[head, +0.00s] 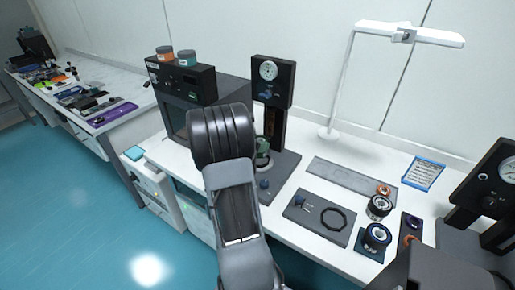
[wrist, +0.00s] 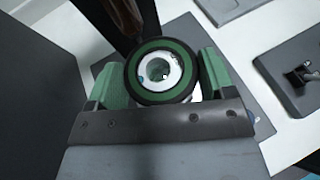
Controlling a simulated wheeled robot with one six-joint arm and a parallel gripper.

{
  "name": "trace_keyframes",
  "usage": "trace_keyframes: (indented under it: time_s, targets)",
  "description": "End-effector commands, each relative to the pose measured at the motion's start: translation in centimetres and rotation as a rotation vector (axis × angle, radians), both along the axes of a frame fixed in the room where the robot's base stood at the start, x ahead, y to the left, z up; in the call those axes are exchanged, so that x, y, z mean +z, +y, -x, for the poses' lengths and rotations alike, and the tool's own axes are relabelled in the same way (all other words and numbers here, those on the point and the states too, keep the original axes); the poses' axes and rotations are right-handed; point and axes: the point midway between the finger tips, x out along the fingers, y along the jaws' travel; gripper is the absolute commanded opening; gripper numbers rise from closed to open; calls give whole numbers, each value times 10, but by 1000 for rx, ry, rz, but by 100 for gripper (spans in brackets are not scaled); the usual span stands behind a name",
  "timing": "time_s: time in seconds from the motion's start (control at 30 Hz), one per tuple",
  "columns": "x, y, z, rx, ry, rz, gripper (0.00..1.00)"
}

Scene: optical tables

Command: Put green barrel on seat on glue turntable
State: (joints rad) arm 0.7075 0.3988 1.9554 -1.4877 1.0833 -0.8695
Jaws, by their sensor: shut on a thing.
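The green barrel (wrist: 186,51) is a round piece with a dark rim, a green ring and a pale hollow centre. My gripper (wrist: 160,80) is shut on it, with one green-padded finger on each side. In the head view a small green shape (head: 262,147), which looks like the barrel, shows past my arm, in front of a dark column with a round gauge (head: 268,70). This gauge stand on its dark base (head: 286,170) may be the glue turntable station. The seat is hidden, and I cannot tell whether the barrel touches it.
A dark oven-like box (head: 180,80) with two jars stands left of the column. To the right are a grey plate with a black ring (head: 334,219), several ringed barrels (head: 378,207), a white lamp (head: 330,132) and another gauge stand (head: 497,185).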

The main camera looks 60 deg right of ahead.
Motion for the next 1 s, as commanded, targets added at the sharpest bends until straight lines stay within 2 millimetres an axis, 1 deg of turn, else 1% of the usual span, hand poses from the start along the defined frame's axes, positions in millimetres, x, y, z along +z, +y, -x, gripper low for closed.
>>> trace_keyframes:
  time_s: [0.23,0.4,0.5,0.77,0.9,0.93,1.0]
  targets:
    - [-9,-7,-2,0,1,1,35]
    - [-31,-8,-3,1,4,-2,35]
    - [-39,-8,-3,2,2,0,35]
    - [-40,-7,-3,1,0,1,35]
    - [-44,-7,-3,1,0,1,35]
    - [-44,-7,-3,1,0,0,78]
    - [-43,-7,-3,0,1,0,85]
